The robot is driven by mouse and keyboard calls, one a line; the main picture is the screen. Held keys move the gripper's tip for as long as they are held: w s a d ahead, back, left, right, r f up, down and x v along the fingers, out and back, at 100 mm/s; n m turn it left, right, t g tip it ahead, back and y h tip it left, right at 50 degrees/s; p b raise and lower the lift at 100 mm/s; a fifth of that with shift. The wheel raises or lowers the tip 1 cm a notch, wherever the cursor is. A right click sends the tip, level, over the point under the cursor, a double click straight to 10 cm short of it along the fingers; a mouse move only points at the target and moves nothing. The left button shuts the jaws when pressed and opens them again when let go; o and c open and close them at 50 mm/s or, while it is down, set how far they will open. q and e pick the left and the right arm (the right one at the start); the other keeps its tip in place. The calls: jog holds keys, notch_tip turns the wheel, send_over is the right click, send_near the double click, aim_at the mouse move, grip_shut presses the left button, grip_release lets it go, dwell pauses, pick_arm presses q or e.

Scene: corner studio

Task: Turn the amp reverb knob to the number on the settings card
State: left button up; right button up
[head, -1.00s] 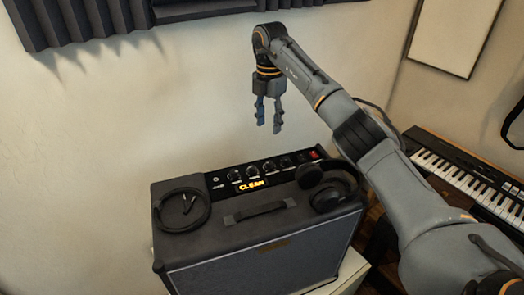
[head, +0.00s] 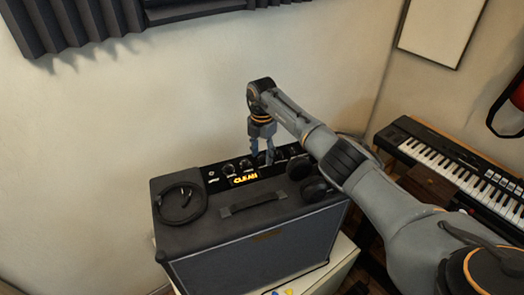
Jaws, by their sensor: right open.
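The dark guitar amp (head: 255,245) stands on a light cabinet. Its top rear panel (head: 220,177) carries a row of knobs and a lit display (head: 244,179) reading CLEAN. My right gripper (head: 262,160) points down over the knob row, right of the display, with its fingers apart. The fingers cover part of the row, and I cannot tell whether they touch a knob. A knob (head: 246,163) shows just left of the fingers. Knob labels and pointers are too small to read. No settings card can be made out. My left gripper is not in view.
Black headphones (head: 314,190) lie on the amp's right end, close under my right arm. A coiled cable (head: 181,203) lies on its left end, and a carry handle (head: 253,203) crosses the middle. A keyboard (head: 455,165) stands at the right. The wall is behind the amp.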

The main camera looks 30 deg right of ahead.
grip_shut()
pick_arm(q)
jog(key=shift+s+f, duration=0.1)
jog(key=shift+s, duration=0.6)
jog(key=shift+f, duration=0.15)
pick_arm(e)
jog(key=shift+f+n+b, duration=0.1)
jog(key=shift+n+b, duration=0.75)
jog(key=shift+n, duration=0.15)
jog(key=n+b, duration=0.2)
jog(key=n, duration=0.1)
jog(key=n+b, duration=0.2)
jog(key=n, duration=0.1)
pick_arm(q)
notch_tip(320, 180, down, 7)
jog(key=b, duration=0.1)
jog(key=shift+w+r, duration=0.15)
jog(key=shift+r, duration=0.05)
pick_arm(e)
jog(key=shift+n, duration=1.5)
